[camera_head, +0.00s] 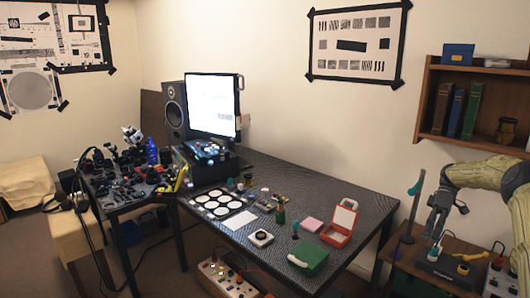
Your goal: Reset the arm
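My arm comes in from the right edge in a yellow-green sleeve and bends down to my dark gripper (434,226). The gripper points downward over the left part of a small wooden side table (410,262), right of the main work table. It is small and dark in this view, and I cannot tell whether its fingers are open or shut. I see nothing clearly held in it. Beneath it is a dark soldering-type stand (440,272).
The dark work table (330,195) holds a white-disc tray (218,204), green case (309,257), open red-and-white box (340,222) and monitor (212,105). A thin stand (411,212) rises left of my gripper. A wooden shelf (474,95) hangs above my arm.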

